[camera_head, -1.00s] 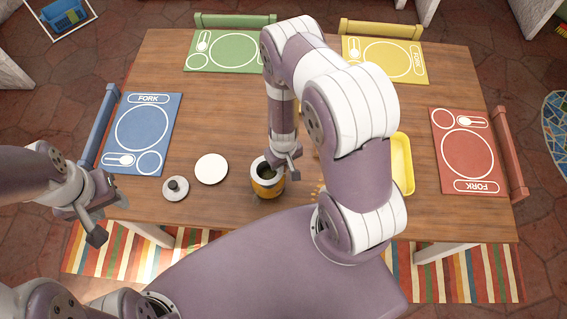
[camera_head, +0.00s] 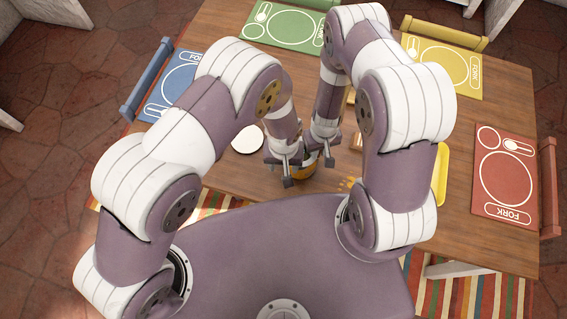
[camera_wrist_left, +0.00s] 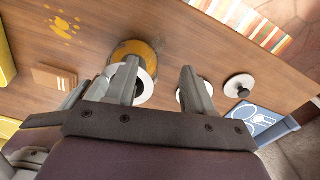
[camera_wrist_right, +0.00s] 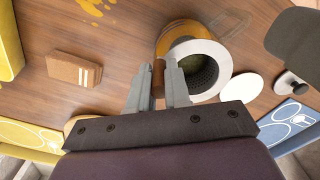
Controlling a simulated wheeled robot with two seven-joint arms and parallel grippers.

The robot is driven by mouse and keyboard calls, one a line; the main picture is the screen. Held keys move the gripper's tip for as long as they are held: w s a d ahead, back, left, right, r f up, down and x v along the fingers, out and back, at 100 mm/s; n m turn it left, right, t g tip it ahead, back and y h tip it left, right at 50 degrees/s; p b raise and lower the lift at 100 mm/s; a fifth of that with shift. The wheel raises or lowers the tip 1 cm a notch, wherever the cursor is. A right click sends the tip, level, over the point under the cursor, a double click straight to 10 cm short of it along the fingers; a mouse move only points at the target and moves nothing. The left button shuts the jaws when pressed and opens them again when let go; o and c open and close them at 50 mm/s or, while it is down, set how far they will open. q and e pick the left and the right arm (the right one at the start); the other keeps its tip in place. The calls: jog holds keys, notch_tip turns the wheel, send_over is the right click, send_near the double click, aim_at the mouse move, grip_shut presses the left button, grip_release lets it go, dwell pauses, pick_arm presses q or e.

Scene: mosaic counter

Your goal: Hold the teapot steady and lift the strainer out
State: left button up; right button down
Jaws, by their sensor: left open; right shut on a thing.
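The teapot (camera_wrist_right: 176,39) is yellow-orange with a wide white rim and stands on the wooden table. In the head view the teapot (camera_head: 304,172) is mostly hidden by my grippers. The strainer (camera_wrist_right: 202,72) is a dark mesh bowl inside the rim, seen in the right wrist view. My right gripper (camera_wrist_right: 158,85) is shut on a brown upright handle (camera_wrist_right: 158,70) beside the rim, which looks like the teapot's handle. My left gripper (camera_wrist_left: 160,80) is open next to the teapot; one finger overlaps its white rim in the left wrist view, and contact is unclear.
A white disc (camera_head: 247,139) lies left of the teapot, with a knobbed lid (camera_wrist_left: 239,85) beyond it. A wooden block (camera_wrist_right: 75,70) and a yellow tray (camera_head: 441,175) lie on the other side. Coloured placemats, including a red one (camera_head: 505,175), line the table.

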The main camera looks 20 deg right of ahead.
pick_arm(q)
notch_tip(320, 180, down, 12)
jog(key=shift+w+r, duration=0.1)
grip_shut()
grip_release()
dwell(0.5)
jog(key=c, duration=0.9)
jog(key=shift+o, duration=0.2)
